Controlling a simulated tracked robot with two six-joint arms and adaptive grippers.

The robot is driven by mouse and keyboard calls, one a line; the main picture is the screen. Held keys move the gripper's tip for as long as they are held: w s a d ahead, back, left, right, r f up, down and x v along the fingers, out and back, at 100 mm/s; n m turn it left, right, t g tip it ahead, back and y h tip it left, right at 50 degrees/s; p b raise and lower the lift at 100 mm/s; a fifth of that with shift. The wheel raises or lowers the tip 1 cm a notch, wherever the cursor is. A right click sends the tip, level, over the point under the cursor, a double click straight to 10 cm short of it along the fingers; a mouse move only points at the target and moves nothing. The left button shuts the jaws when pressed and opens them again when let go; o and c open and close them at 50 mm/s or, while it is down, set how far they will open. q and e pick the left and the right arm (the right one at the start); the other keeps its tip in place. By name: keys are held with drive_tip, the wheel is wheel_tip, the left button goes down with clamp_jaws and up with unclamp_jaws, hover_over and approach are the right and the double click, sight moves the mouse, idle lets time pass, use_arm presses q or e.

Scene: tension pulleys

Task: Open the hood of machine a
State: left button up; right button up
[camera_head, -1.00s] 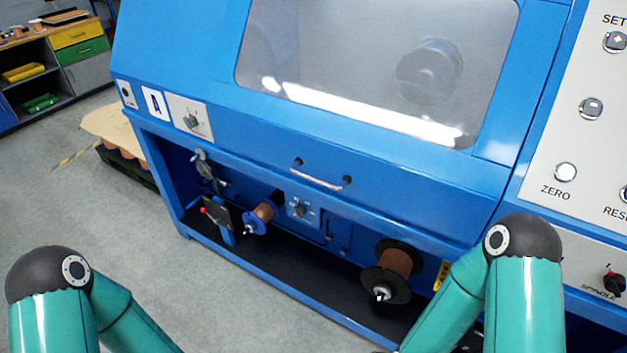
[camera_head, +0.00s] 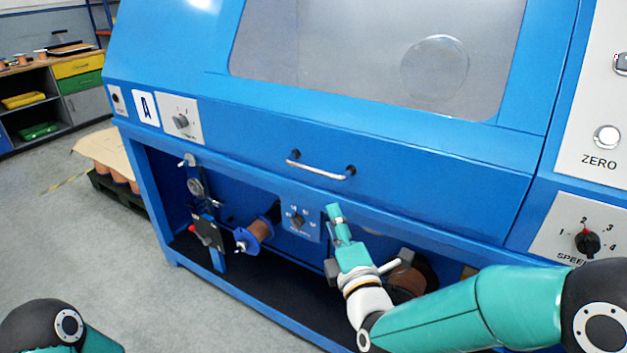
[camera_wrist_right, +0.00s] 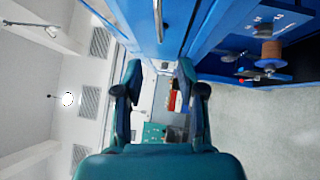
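Machine A, marked by an "A" label (camera_head: 144,108), has a blue hood (camera_head: 430,165) with a large window, and the hood is down. Its silver bar handle (camera_head: 318,170) is on the lower front of the hood. My right gripper (camera_head: 335,212) is just below and slightly right of the handle, apart from it. In the right wrist view the fingers (camera_wrist_right: 160,78) are spread and nothing is between them. The handle (camera_wrist_right: 158,18) shows there at the top, beyond the fingertips. Of my left arm only a joint shows at the bottom left, and its gripper is out of view.
Below the hood, an open bay holds a small copper spool (camera_head: 259,230) and a larger spool (camera_head: 408,283), partly hidden by my right arm. A control panel with a speed knob (camera_head: 587,242) is at the right. Free floor (camera_head: 90,240) lies at the left.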

sight(314, 171)
drive_tip(key=p+x, duration=0.3)
drive_tip(key=x, duration=1.3)
drive_tip(key=shift+w+f, duration=0.15)
drive_tip(key=shift+w, duration=0.15)
clamp_jaws()
